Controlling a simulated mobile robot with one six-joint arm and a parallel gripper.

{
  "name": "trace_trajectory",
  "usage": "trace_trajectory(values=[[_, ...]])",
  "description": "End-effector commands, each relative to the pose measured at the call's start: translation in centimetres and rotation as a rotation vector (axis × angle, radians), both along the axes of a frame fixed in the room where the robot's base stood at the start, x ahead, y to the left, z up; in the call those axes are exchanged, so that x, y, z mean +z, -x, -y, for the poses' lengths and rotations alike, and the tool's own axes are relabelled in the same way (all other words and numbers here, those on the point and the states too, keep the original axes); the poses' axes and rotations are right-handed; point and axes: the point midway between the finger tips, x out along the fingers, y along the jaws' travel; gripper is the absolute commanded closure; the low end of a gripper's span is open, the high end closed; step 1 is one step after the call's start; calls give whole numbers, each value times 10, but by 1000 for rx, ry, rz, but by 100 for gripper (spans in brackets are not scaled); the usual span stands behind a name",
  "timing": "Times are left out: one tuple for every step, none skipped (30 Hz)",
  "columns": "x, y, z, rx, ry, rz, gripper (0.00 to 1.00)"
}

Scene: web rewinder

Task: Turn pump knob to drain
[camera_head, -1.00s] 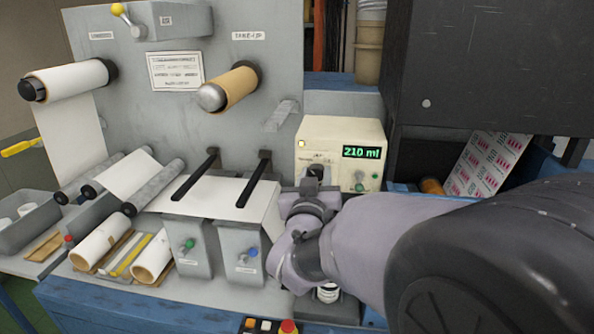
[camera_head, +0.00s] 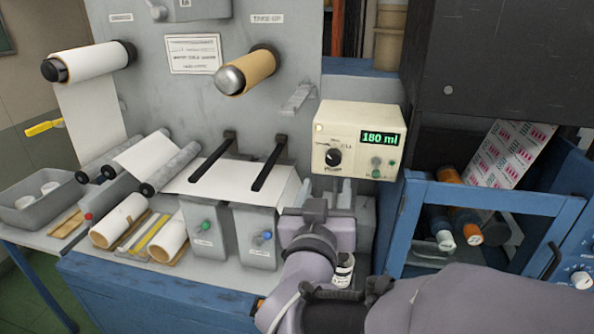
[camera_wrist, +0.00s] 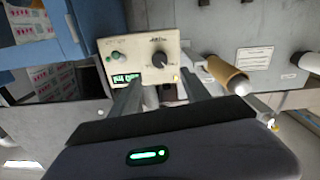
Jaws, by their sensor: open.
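The pump is a cream box (camera_head: 328,120) with a black knob (camera_head: 333,157) on its front left. Its green display (camera_head: 380,138) reads 180 ml. A light patch on the knob seems to point up and left; the small labels around it are unreadable. My gripper (camera_head: 340,186) is open and empty, in front of and below the knob, apart from it. In the wrist view the pump appears upside down, with the knob (camera_wrist: 163,61) beyond and between the spread fingers (camera_wrist: 161,85).
A tan roll (camera_head: 247,73) sticks out above left.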

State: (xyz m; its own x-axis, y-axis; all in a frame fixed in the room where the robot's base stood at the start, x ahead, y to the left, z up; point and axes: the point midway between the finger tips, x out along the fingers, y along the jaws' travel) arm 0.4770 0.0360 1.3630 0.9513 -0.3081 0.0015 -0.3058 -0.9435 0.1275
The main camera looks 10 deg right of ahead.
Motion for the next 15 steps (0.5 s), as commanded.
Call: trace_trajectory(values=[[0, 13, -6, 6, -2, 4, 45], [-2, 21, -9, 6, -2, 3, 45], [-2, 31, -11, 6, -2, 3, 45], [-4, 37, -13, 6, -2, 5, 45], [-5, 41, -15, 5, -3, 8, 45], [-5, 47, -17, 3, -3, 7, 45], [-5, 50, -18, 3, -2, 6, 45], [-5, 53, -18, 1, -3, 4, 45], [-4, 56, -19, 2, -1, 2, 45], [-3, 57, -19, 1, -2, 1, 45], [-3, 58, -19, 0, -1, 0, 45], [-2, 59, -19, 0, 0, -1, 45], [-1, 59, -19, -1, 0, -1, 45], [-1, 59, -19, -1, 1, -1, 45], [0, 59, -19, -1, 1, -1, 45]])
